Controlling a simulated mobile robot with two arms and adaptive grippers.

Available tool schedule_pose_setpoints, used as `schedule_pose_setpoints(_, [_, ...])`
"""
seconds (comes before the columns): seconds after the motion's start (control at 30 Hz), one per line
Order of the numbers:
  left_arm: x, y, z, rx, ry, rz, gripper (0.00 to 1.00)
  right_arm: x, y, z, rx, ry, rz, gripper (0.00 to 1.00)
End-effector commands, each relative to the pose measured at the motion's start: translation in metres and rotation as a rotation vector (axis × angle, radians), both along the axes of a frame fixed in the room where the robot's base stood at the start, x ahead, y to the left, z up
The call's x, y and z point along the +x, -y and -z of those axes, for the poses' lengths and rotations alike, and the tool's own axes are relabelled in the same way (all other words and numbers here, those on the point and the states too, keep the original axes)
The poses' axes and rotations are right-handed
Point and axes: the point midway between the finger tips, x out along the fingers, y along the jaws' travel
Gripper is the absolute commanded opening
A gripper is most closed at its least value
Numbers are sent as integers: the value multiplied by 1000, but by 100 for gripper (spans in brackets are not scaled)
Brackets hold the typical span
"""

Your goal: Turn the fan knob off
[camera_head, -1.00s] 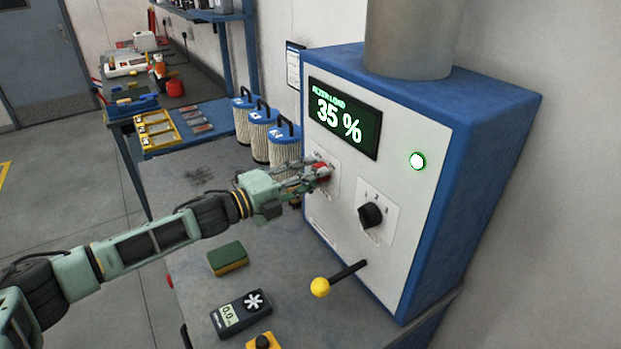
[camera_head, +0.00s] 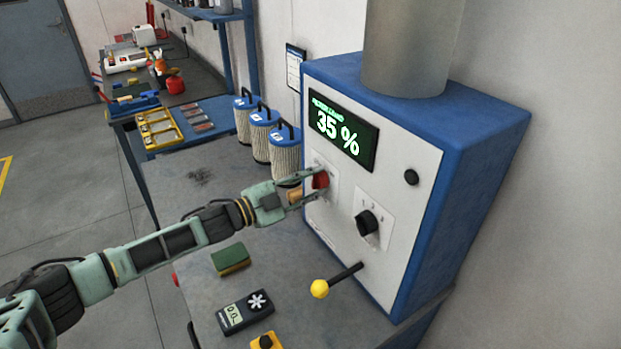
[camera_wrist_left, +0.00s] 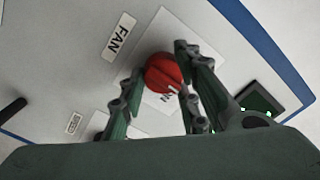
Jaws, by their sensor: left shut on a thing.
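The red fan knob (camera_head: 321,181) is on the white front panel of the blue-sided unit, below its display. My left gripper (camera_head: 317,184) reaches it from the left and is shut on it. In the left wrist view, the knob (camera_wrist_left: 163,74) sits between the fingers of my left gripper (camera_wrist_left: 159,65), beside a FAN label (camera_wrist_left: 119,38). The knob's white mark points toward the lower right of that view. The round indicator (camera_head: 411,177) is dark. The display (camera_head: 343,130) reads 35 %. My right gripper is not in view.
A black knob (camera_head: 367,222) and a yellow-tipped lever (camera_head: 320,289) are right of and below the fan knob. A sponge (camera_head: 231,260) and a handheld meter (camera_head: 245,311) lie on the bench. Several filter canisters (camera_head: 283,155) stand behind my gripper.

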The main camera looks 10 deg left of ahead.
Motion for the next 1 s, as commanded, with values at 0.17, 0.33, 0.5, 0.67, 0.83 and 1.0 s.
schedule_pose_setpoints(0.17, [-4, 3, 6, -114, -134, 4, 4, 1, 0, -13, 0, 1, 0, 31])
schedule_pose_setpoints(0.33, [-5, 4, 5, -229, -247, 6, 4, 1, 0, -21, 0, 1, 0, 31])
schedule_pose_setpoints(0.5, [-6, 5, 5, -339, -355, 5, 4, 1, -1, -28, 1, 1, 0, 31])
schedule_pose_setpoints(0.67, [-6, 5, 4, -429, -444, 7, 4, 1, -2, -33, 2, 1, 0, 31])
schedule_pose_setpoints(0.83, [-6, 6, 3, -505, -518, 6, 4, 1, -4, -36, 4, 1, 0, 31])
schedule_pose_setpoints(1.0, [-7, 6, 3, -554, -568, 7, 4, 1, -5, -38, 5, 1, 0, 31])
